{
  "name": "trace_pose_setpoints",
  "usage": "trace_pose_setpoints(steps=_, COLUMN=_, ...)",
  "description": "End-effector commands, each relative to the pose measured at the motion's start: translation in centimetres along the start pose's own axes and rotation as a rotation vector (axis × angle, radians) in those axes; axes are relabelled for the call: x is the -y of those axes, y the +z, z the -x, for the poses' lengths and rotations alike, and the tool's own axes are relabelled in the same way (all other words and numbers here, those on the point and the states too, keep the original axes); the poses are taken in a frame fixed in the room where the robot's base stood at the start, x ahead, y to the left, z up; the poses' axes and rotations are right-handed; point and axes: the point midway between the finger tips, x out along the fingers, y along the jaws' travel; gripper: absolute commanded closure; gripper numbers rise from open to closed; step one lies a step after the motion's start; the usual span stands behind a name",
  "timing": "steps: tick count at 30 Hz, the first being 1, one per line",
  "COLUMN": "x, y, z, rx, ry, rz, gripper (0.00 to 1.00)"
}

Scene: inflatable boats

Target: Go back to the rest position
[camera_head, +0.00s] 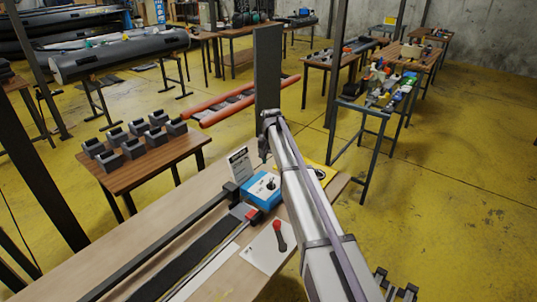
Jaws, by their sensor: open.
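My gripper (396,287) shows at the bottom edge, right of the centre, as two dark jaws standing apart. It is open, and I see nothing between the jaws. Its lower part is cut off by the frame edge. My pale grey arm rises from the bottom edge to a bend near the middle of the picture, over the workbench (125,262). The yellow floor shows around the gripper.
The bench holds a blue box (261,188), a red-handled tool (279,236) and a long dark strip (185,262). A table (150,168) with several black blocks stands at left. A grey-legged stand (362,158) stands beyond my arm. Floor (450,195) at right is clear.

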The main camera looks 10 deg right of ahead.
Motion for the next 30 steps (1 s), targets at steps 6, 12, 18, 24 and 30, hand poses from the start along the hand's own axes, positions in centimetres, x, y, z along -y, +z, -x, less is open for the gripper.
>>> trace_pose_setpoints(steps=6, x=-3.7, y=12.1, z=0.0, rx=0.0, ry=0.001, rz=0.163, gripper=0.57)
trace_pose_setpoints(steps=12, x=-9.1, y=29.8, z=0.0, rx=0.0, ry=0.001, rz=0.289, gripper=0.57)
trace_pose_setpoints(steps=18, x=-11.6, y=38.0, z=0.0, rx=0.0, ry=0.001, rz=0.308, gripper=0.57)
trace_pose_setpoints(steps=24, x=-11.5, y=38.0, z=0.0, rx=0.0, ry=0.001, rz=0.307, gripper=0.57)
trace_pose_setpoints(steps=30, x=-11.5, y=38.0, z=0.0, rx=0.0, ry=0.001, rz=0.307, gripper=0.57)
